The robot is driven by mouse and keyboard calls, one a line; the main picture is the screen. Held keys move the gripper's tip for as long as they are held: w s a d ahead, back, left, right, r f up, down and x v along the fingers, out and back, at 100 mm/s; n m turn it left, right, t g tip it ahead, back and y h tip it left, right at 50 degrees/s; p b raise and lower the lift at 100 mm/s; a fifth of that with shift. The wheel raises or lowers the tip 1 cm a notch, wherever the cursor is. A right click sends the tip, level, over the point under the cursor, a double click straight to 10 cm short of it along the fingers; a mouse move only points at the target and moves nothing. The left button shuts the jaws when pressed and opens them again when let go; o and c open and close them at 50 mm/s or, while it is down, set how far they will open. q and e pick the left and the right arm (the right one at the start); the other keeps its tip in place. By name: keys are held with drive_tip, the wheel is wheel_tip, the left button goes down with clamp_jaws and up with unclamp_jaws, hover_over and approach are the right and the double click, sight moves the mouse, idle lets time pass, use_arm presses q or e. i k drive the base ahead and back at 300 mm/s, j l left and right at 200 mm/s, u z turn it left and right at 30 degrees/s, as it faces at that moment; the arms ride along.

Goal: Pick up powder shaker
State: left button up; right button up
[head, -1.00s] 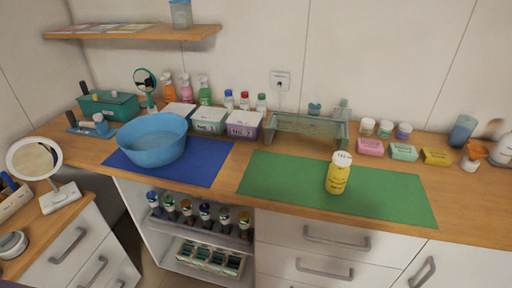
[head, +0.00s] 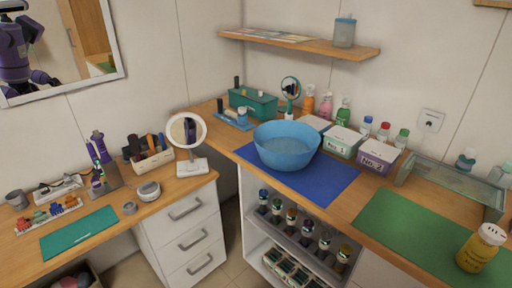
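The powder shaker is most likely the yellow bottle (head: 477,252) with a white perforated-looking cap. It stands upright on the green mat (head: 402,232) at the right edge of the head view. Its label is too small to read. Neither of my grippers is in view, and nothing touches the bottle.
A blue basin (head: 286,147) sits on a blue mat (head: 308,186) left of the green mat. A glass rack (head: 447,182) stands behind the green mat. Boxes and spray bottles line the wall. A lower side counter holds a round mirror (head: 187,131) and a tool caddy (head: 151,158).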

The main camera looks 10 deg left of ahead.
sight(476, 252)
drive_tip(key=z, duration=1.5)
